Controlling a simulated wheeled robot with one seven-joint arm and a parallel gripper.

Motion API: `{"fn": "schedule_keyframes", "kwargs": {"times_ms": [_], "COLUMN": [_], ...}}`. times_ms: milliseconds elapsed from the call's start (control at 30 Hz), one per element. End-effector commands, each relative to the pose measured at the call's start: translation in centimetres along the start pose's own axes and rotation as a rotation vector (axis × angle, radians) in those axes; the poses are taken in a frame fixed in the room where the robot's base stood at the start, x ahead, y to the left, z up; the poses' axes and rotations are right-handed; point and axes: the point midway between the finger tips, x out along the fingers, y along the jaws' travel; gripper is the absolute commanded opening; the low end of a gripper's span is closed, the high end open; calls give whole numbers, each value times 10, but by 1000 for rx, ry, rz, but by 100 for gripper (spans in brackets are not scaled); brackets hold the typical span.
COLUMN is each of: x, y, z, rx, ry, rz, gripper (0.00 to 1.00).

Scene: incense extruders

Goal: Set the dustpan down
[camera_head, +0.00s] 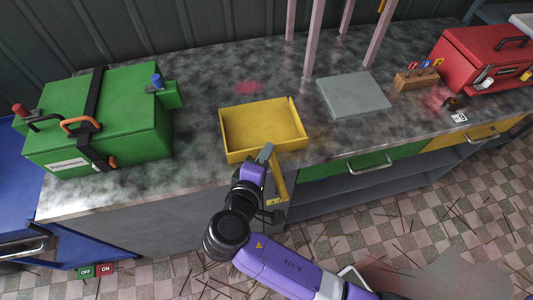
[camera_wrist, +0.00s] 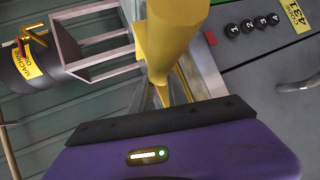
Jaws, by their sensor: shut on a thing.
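The yellow dustpan (camera_head: 262,128) is over the front part of the grey counter (camera_head: 205,110), its open pan facing up. Its handle (camera_head: 279,186) extends toward me past the counter's front edge. My gripper (camera_head: 268,160) is shut on the dustpan near the handle. In the wrist view the yellow handle (camera_wrist: 172,35) fills the upper middle, and the fingers are mostly hidden behind it. I cannot tell whether the pan touches the counter.
A green machine (camera_head: 105,120) stands on the left, and a grey plate (camera_head: 353,94) lies right of the dustpan. A wooden block with tools (camera_head: 415,80) and a red toolbox (camera_head: 485,60) are farther right. Pink posts (camera_head: 314,40) rise behind.

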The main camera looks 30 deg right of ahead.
Motion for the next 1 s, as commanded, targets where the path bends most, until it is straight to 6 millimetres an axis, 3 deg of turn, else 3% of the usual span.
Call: {"fn": "schedule_keyframes", "kwargs": {"times_ms": [33, 133, 567, 1000], "x": [0, 0, -6, -89], "y": [-1, -1, 2, 1], "z": [0, 0, -1, -1], "rx": [0, -1, -1, 0], "ry": [0, 0, 3, 5], "rz": [0, 0, 0, 0], "gripper": [23, 41, 41, 41]}}
